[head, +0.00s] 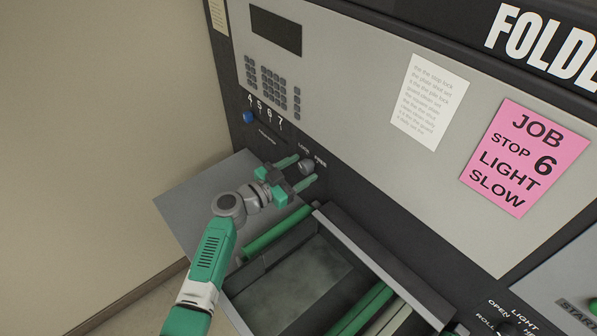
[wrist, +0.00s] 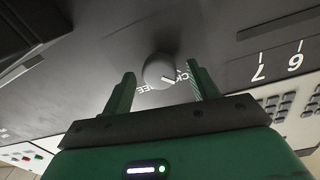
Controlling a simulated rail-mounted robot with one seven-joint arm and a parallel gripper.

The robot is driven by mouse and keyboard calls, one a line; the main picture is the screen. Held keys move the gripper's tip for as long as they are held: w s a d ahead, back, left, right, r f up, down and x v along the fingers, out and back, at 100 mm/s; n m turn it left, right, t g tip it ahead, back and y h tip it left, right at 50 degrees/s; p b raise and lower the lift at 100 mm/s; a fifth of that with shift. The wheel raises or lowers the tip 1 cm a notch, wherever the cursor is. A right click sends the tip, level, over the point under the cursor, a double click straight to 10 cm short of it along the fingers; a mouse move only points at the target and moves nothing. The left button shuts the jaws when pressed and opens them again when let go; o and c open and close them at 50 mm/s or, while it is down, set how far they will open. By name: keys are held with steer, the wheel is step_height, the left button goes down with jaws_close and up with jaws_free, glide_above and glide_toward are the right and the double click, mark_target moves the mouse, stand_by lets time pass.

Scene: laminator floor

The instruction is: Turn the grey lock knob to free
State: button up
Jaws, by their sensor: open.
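The grey lock knob (head: 306,167) sits on the dark front panel, between printed words that look like LOCK and FREE. It also shows in the wrist view (wrist: 159,70) as a round grey knob with a pale pointer mark on its face. The mark points toward the lower right there, near the letters CK. My gripper (head: 301,171) is open, with its two green fingers on either side of the knob. In the wrist view (wrist: 160,82) gaps show between the knob and both fingers, so neither seems to touch it.
A blue knob (head: 248,117) with a number scale is left of the lock knob, below a keypad (head: 273,88). A grey shelf (head: 185,205) juts out at left. An open bay with green rollers (head: 280,232) lies below right. A pink note (head: 524,157) is on the panel.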

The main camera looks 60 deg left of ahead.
steer(key=shift+c, duration=0.5)
steer(key=c, duration=0.9)
steer(key=shift+r, duration=0.1)
steer(key=m+p, duration=0.1)
steer(key=m, duration=0.1)
steer(key=shift+r+m+p, duration=0.1)
steer(key=shift+m+p, duration=0.3)
steer(key=m+p, duration=0.1)
steer(key=m, duration=0.9)
steer(key=shift+d+f+m+g, duration=0.1)
steer(key=shift+f+m+g, duration=0.1)
steer(key=shift+m+g, duration=0.1)
steer(key=shift+m+b, duration=0.35)
steer(key=shift+m, duration=1.85)
